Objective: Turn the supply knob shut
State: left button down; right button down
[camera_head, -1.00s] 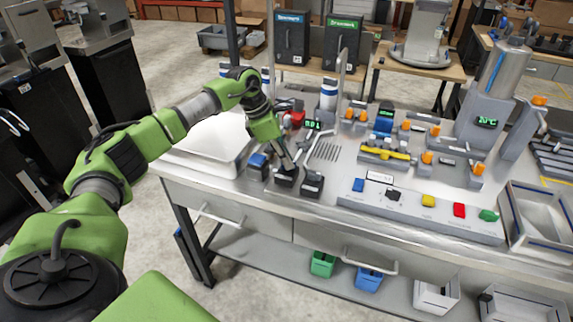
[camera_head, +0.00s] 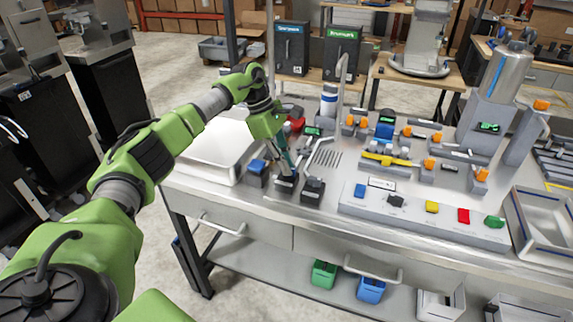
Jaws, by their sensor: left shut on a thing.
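My left gripper (camera_head: 286,170) points down at the front left of the steel bench. It is shut on the top of the middle one of three small grey blocks in a row, the middle block (camera_head: 284,185). The knob on that block is mostly hidden by the fingers, so its angle cannot be told. The left block (camera_head: 256,173) has a blue knob (camera_head: 257,165). The right block (camera_head: 312,190) has a black top. Labels on these blocks are too small to read, so I cannot tell which carries the supply name. My right gripper is not in view.
A curved grey spout (camera_head: 326,148) and a drain grille (camera_head: 327,161) are close to the right of the gripper. A steel tray (camera_head: 212,150) lies to the left. A panel with several coloured buttons (camera_head: 425,215) runs along the front. Yellow-handled and orange-knobbed fittings stand behind it.

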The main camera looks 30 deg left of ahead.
pick_arm(q)
jog(key=c, duration=2.1)
grip_release()
jog(key=v, duration=1.2)
